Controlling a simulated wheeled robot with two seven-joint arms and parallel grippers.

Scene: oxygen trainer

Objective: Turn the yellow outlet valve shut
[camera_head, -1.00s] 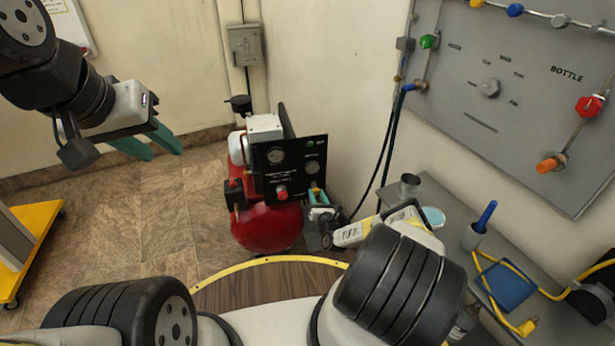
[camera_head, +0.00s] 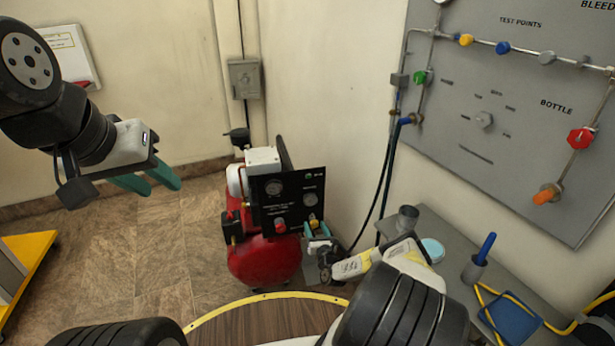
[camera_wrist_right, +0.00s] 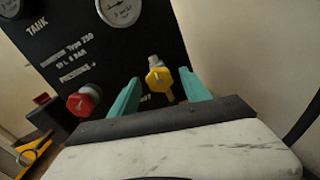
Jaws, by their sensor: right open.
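The yellow outlet valve (camera_wrist_right: 158,82) is on the black panel of the red compressor. In the right wrist view, its handle points down and shows between the two teal fingers of my right gripper (camera_wrist_right: 158,77). The fingers are open, one on each side; I cannot tell how far they reach around it, and no contact shows. In the head view, the yellow valve (camera_head: 313,223) is small and partly hidden by my right gripper (camera_head: 318,230). My left gripper (camera_head: 149,184) is open and empty in the air at the left.
A red knob (camera_wrist_right: 84,101) sits left of the valve on the same panel (camera_wrist_right: 60,50). The red tank (camera_head: 265,262) stands on the floor. A grey bench (camera_head: 440,225) holding a cup and a blue-handled tool is at the right, below a wall panel (camera_head: 480,70).

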